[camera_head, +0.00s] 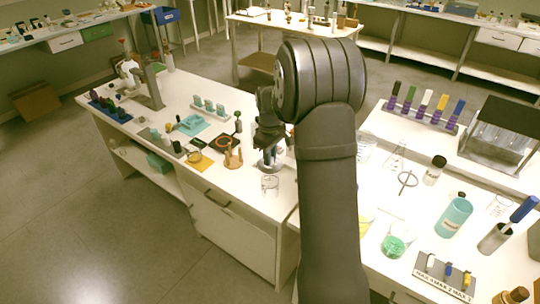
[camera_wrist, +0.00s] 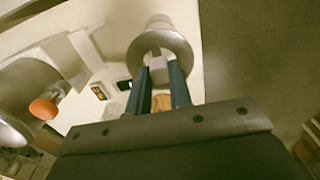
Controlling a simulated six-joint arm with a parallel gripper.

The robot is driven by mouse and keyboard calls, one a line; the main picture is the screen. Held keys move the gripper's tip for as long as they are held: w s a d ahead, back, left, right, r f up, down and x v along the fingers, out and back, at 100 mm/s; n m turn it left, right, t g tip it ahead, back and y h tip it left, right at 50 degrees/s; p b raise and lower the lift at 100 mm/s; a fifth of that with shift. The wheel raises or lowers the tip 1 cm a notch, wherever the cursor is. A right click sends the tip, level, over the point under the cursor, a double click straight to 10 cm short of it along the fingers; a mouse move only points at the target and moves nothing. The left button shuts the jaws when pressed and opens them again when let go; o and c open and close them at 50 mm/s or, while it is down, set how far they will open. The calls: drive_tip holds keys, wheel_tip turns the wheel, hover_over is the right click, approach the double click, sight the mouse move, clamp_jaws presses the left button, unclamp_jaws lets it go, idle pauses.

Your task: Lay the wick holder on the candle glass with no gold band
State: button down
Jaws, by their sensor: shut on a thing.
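My gripper (camera_head: 268,148) is over the left bench, pointing down. In the wrist view its two dark blue fingers (camera_wrist: 160,72) are shut on a silvery, round, flared piece (camera_wrist: 138,48), which I take to be the wick holder. In the head view the silvery piece (camera_head: 268,166) shows just below the fingers. A clear glass (camera_head: 270,187) stands on the bench just in front of it, with no gold band that I can make out. The gap between the holder and the clear glass is hard to judge.
A wooden stand (camera_head: 233,156) is close to the left of my gripper. On the right bench are a marker rack (camera_head: 420,115), a teal bottle (camera_head: 454,217) and glassware.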

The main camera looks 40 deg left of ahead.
sight(270, 169)
drive_tip(key=shift+f, duration=0.25)
drive_tip(key=shift+f, duration=0.85)
drive_tip(key=shift+f, duration=0.35)
drive_tip(key=shift+f, duration=0.75)
drive_tip(key=shift+f, duration=0.3)
idle(0.4)
drive_tip(key=shift+f, duration=0.35)
drive_tip(key=shift+f, duration=0.35)
idle(0.9)
drive_tip(key=c, duration=1.2)
unclamp_jaws()
drive_tip(key=shift+c, duration=0.2)
